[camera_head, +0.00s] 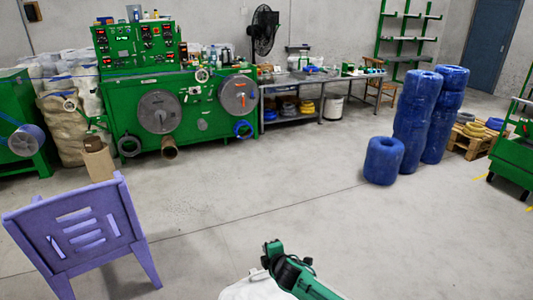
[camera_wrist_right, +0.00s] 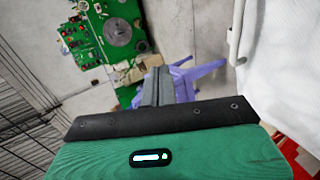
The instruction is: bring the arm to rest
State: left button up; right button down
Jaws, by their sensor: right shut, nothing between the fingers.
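My right gripper (camera_wrist_right: 157,86) shows in the right wrist view, its two dark grey fingers together with nothing between them. It is clear of everything and points toward the purple chair (camera_wrist_right: 200,75), which stands some way beyond the fingertips. In the head view, part of my green and black right arm rises at the bottom, right of centre, over bare floor. My left arm and left gripper are not in view.
The purple chair (camera_head: 88,235) stands at the lower left. A green machine (camera_head: 185,105) with reels is at the back left. Blue cable rolls (camera_head: 384,160) stand on the right, near a wooden pallet (camera_head: 470,146). A workbench (camera_head: 318,82) lines the wall. The middle floor is clear.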

jog(key=s+d+f+m+g+h, duration=0.25)
jog(key=s+m, duration=0.65)
jog(key=s, duration=0.8)
jog(key=s+d+r+m+g+h, duration=0.15)
jog(key=s+d+m, duration=0.25)
jog(key=s+d, duration=0.45)
jog(key=s+d+r+m+g, duration=0.25)
jog(key=s+d+m, duration=0.2)
jog(key=s, duration=0.75)
jog(key=s+d+r+m+g+h, duration=0.1)
jog(key=s+d+r+m+g, duration=0.15)
jog(key=s+d, duration=0.6)
notch_tip(320, 180, down, 31)
jog(key=s+a, duration=0.1)
jog(key=a, duration=0.1)
jog(key=s+d+f+g, duration=0.1)
jog(key=s+d+f, duration=0.1)
jog(key=s+f, duration=0.8)
jog(key=s+d+f, duration=0.2)
jog(key=s+f, duration=0.7)
jog(key=f, duration=0.1)
jog(key=shift+s+g, duration=0.4)
